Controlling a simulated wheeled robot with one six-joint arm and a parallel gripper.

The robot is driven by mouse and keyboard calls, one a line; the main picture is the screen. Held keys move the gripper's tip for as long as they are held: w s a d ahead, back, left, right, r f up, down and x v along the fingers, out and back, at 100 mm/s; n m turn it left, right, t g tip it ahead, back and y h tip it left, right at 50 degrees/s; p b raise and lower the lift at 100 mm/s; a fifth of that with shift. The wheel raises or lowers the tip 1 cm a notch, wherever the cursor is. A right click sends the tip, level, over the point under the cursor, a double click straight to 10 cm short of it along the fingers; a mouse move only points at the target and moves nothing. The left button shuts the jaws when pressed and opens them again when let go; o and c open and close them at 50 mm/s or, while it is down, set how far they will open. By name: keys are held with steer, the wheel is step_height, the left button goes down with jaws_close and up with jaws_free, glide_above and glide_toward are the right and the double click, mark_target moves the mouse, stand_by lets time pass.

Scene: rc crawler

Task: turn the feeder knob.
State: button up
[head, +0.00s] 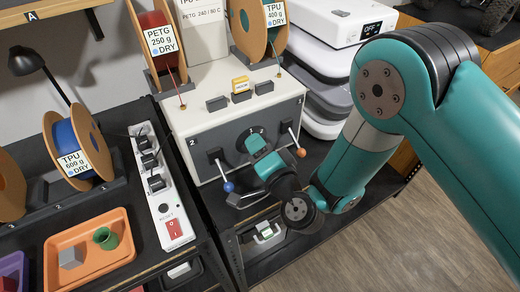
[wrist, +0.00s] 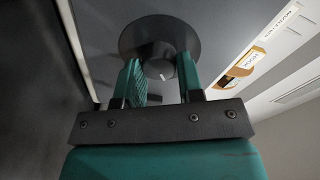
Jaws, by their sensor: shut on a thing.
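The feeder knob (wrist: 158,66) is a round grey knob with a small white mark, on a dark round dial (wrist: 150,28) in the wrist view. My gripper (wrist: 159,76) has its teal fingers on either side of the knob and is shut on it. In the head view my gripper (head: 257,147) reaches the middle of the feeder's grey front panel (head: 205,145). The dial's left edge (head: 241,142) shows there, while the gripper hides the knob.
A blue-tipped lever (head: 228,186) and an orange-tipped lever (head: 300,151) flank the dial closely. Two filament spools (head: 153,38) stand on the feeder. A power strip (head: 163,190) and an orange tray (head: 63,254) lie to the left. Floor (head: 380,240) is open at lower right.

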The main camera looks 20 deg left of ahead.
steer(key=shift+m, duration=0.5)
steer(key=o, duration=0.9)
